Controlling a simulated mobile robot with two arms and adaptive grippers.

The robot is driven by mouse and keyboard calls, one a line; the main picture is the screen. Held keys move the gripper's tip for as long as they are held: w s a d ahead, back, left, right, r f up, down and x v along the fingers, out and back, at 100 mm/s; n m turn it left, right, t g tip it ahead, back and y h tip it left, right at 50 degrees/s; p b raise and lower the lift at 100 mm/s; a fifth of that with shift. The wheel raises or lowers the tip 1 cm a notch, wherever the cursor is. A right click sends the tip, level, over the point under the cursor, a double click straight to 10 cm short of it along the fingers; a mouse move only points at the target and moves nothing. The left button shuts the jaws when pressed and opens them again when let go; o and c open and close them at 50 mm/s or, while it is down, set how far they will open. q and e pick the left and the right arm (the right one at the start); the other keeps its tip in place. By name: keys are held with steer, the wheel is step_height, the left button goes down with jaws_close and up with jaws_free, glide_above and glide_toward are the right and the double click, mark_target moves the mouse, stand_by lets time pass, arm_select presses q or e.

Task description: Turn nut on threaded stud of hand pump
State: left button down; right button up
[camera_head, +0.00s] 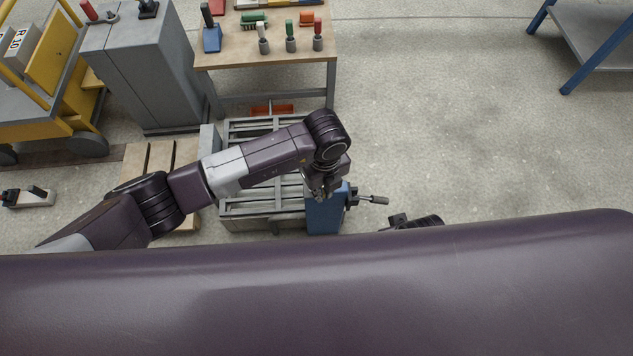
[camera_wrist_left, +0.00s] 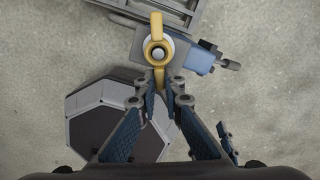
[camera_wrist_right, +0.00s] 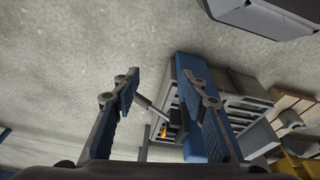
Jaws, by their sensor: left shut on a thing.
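A yellow nut (camera_wrist_left: 157,52) with two wings sits around the grey stud (camera_wrist_left: 158,54) of the blue hand pump (camera_wrist_left: 200,60). My left gripper (camera_wrist_left: 159,88) is shut on the nut's lower wing in the left wrist view. In the head view, the left gripper (camera_head: 322,187) is over the blue pump (camera_head: 325,213), and its wrist hides the nut. The pump's handle (camera_head: 373,200) sticks out to the right. My right gripper (camera_wrist_right: 158,78) is open and empty, with the pump (camera_wrist_right: 198,120) beyond its fingers. It is mostly hidden behind my body in the head view.
The pump stands at the right end of a grey slatted frame (camera_head: 262,218). A workbench (camera_head: 270,52) with several tools is behind, and a grey cabinet (camera_head: 150,75) is at the left. The floor at the right is clear up to a blue-legged table (camera_head: 590,45).

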steer(key=shift+f, duration=0.1)
arm_select(q)
steer(key=n, duration=0.1)
steer(key=n+p, duration=0.1)
steer(key=shift+w+d+n, duration=0.2)
steer(key=shift+d+n, duration=0.1)
steer(key=shift+d, duration=0.05)
steer(key=shift+w+d+n, duration=0.1)
steer(key=shift+n, duration=0.4)
arm_select(e)
steer(key=shift+s+f, duration=0.25)
steer(key=shift+f, duration=0.85)
steer(key=shift+s+f, duration=0.25)
steer(key=shift+f, duration=0.8)
arm_select(q)
steer(key=c, duration=2)
jaws_free()
step_height(320, 180, up, 12)
